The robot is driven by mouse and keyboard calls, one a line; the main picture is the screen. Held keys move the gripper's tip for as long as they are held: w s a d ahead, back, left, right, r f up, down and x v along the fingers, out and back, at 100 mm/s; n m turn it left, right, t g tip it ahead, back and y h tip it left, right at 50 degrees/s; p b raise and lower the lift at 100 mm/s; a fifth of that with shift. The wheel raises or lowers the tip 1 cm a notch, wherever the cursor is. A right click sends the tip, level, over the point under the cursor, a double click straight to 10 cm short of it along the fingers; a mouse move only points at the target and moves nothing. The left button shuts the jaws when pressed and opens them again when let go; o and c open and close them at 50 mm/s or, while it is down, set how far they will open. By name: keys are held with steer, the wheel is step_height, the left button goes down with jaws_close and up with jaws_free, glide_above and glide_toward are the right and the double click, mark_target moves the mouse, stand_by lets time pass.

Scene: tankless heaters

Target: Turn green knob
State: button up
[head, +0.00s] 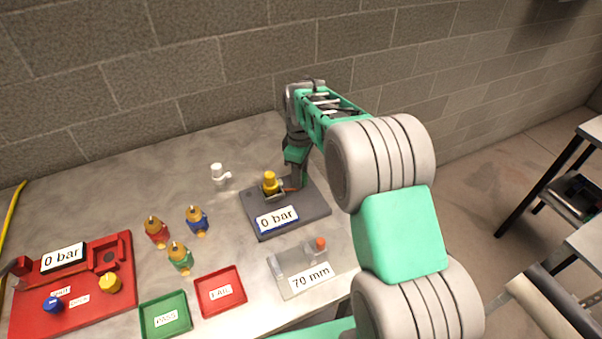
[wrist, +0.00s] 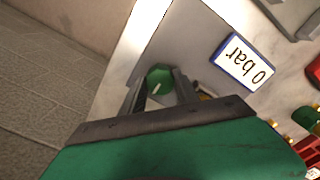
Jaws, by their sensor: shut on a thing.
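The green knob (wrist: 159,80), with a pale mark on its top, shows in the wrist view between the two fingers of my gripper (wrist: 160,84). The fingers are shut on its sides. In the head view my gripper (head: 293,180) reaches down over the back right of a dark grey plate (head: 262,228). The knob is hidden there behind my gripper. A blue-framed display (head: 277,220) on the plate's front reads 0 bar; it also shows in the wrist view (wrist: 244,63).
A yellow-topped fitting (head: 270,182) stands on the plate, close left of my gripper. A clear 70 mm block (head: 290,286) lies in front. Green (head: 165,315) and red (head: 219,291) trays, small fittings and a red test station (head: 70,290) are left. A block wall stands behind.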

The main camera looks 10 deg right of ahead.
jaws_close()
steer(key=shift+m, duration=0.3)
steer(key=m+b, duration=0.1)
steer(key=m, duration=1)
steer(key=shift+r, duration=0.1)
steer(key=shift+w+m, duration=0.1)
steer(key=shift+m, duration=0.3)
steer(key=o, duration=0.9)
jaws_free()
